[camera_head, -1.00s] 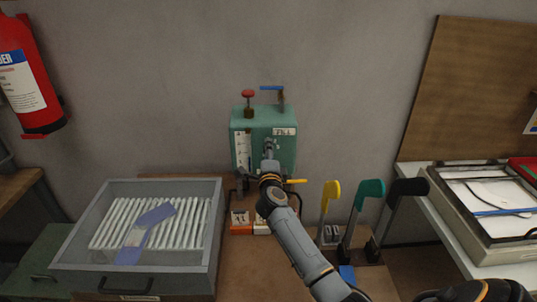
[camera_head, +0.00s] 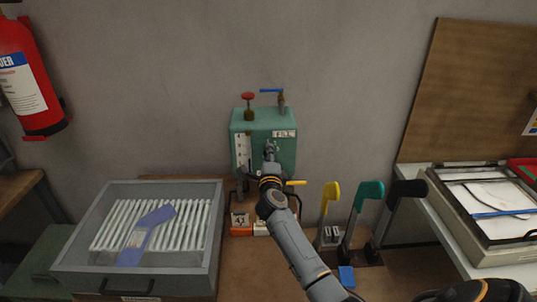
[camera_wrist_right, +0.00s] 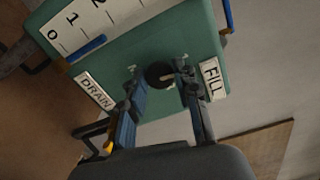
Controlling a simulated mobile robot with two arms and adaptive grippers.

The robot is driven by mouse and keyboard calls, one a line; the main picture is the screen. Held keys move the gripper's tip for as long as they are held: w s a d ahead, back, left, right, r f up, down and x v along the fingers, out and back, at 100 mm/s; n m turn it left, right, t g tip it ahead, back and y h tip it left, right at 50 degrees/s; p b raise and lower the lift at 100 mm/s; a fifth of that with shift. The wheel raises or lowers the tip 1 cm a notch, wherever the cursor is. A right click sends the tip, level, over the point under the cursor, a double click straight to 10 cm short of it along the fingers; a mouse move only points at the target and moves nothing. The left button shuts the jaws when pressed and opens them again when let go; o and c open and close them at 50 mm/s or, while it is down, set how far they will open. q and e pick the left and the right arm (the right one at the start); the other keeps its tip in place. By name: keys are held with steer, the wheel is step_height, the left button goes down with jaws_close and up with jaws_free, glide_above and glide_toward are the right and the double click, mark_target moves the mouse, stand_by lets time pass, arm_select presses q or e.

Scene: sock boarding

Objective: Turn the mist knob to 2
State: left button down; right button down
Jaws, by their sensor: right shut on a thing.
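The green box (camera_head: 243,122) stands against the back wall. My right gripper (camera_head: 270,147) reaches its front face and hides the knob in the head view. In the right wrist view the dark round mist knob (camera_wrist_right: 158,75) sits on the green face between the two fingers of my right gripper (camera_wrist_right: 159,72), which is shut on it. A white scale strip (camera_wrist_right: 92,20) with 0, 1 and 2 and a blue bar (camera_wrist_right: 88,47) is on the same face. The knob's setting cannot be read. My left gripper is not in view.
A red knob (camera_head: 248,97) and a blue lever (camera_head: 272,91) are on top of the box. A yellow lever (camera_head: 295,183) is low at its right. Yellow, teal (camera_head: 370,193) and black upright forms stand right of my arm. A grey tray (camera_head: 62,262) is at left.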

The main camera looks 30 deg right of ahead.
steer(key=shift+m+p, duration=0.8)
steer(key=shift+m, duration=2.6)
steer(key=c, duration=1)
jaws_free()
steer(key=shift+s+a, duration=0.1)
steer(key=v, duration=1.2)
